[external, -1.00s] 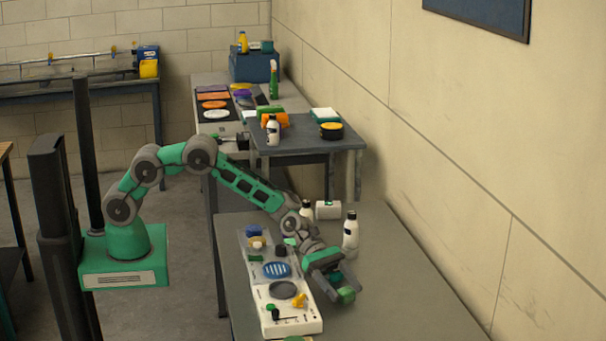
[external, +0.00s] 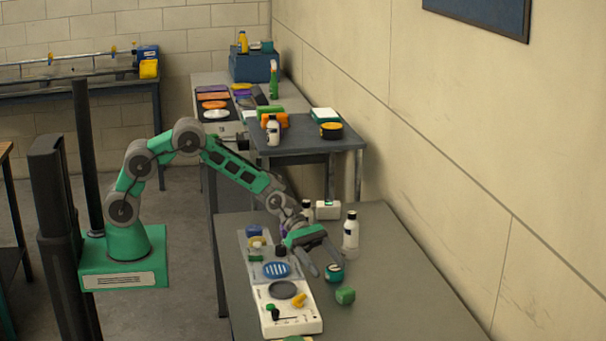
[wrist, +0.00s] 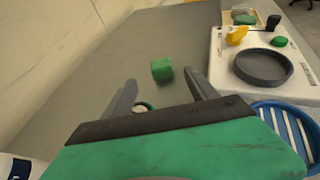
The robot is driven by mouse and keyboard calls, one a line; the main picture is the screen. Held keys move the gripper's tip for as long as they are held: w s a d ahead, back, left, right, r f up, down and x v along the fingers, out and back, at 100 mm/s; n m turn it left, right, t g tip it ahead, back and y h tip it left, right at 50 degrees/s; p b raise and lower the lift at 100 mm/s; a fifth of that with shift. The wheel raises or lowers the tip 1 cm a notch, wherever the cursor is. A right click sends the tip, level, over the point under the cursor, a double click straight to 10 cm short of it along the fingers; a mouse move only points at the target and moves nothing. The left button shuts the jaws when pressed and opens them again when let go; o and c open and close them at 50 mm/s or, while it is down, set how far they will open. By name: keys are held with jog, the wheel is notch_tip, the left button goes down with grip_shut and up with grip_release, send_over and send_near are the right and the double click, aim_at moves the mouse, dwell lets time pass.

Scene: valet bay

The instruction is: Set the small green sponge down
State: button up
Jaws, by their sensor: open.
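The small green sponge (external: 345,295) rests on the grey bench top, right of the white board with the round dishes. In the wrist view the sponge (wrist: 162,70) lies on bare bench beyond my fingertips, apart from them. My gripper (external: 325,275) is open and empty, above the bench and behind the sponge. Its two spread fingers also show in the wrist view (wrist: 162,90). A small round teal-rimmed item (external: 334,273) stands near the fingertips; in the wrist view it (wrist: 144,106) is partly hidden by my gripper.
The white board (external: 305,325) holds a dark grey dish (external: 283,290), a blue slatted dish (external: 277,270) and a yellow piece (external: 299,300). A white bottle (external: 350,236) with a dark cap stands right of my gripper. The bench's near right part is bare.

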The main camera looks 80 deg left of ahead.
aim_at(350, 296)
jog(key=p+x, duration=0.4)
jog(key=x, duration=0.9)
jog(key=shift+s+d+f, duration=0.1)
jog(key=shift+d+f, duration=0.05)
jog(key=shift+d, duration=0.05)
grip_shut()
